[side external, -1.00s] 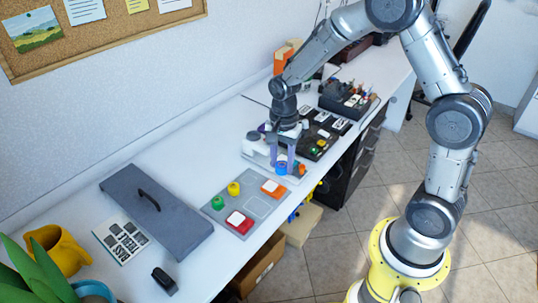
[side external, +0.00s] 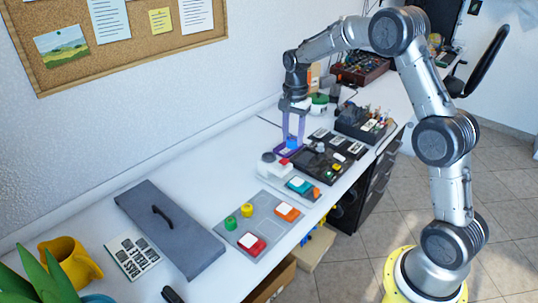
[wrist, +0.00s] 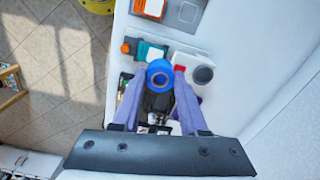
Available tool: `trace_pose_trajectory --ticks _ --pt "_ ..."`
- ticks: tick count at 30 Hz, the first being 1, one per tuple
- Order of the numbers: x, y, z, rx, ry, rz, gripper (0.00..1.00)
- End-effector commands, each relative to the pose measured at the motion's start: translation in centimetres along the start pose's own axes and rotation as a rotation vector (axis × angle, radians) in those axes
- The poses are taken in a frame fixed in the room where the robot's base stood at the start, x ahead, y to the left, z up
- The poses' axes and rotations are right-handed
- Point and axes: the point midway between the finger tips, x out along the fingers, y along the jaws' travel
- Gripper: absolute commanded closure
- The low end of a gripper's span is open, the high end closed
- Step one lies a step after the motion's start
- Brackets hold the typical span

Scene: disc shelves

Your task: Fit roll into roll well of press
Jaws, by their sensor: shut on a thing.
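My gripper (side external: 290,150) has two purple fingers. It is shut on a blue roll (side external: 291,145), held above the bench with the fingers pointing down. The wrist view shows the roll (wrist: 160,75) end-on between the fingers, as a blue ring with a darker blue centre. A white unit (side external: 275,174) stands just in front of the roll and seems to be the press. I cannot make out the roll well.
A grey tray (side external: 262,207) with green, yellow, orange and red pieces lies toward the near left. A black panel (side external: 325,163) is right of the gripper. A dark grey lid (side external: 170,230) with a handle lies at left. The wall rises behind the bench.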

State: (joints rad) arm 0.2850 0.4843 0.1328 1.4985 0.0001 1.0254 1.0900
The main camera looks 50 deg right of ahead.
Motion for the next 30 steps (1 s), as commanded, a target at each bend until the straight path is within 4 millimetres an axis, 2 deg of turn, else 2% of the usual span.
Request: trace_pose_trajectory --ticks 13,18,22,30 --pt "3.9 -7.3 -3.7 0.0 -0.001 0.002 1.0" --pt "6.8 -9.3 -4.8 0.0 -0.001 0.002 1.0" --pt "8.2 -10.3 -5.3 0.0 0.0 0.0 1.0" --pt "9.3 -11.2 -5.7 0.0 0.0 0.0 1.0"
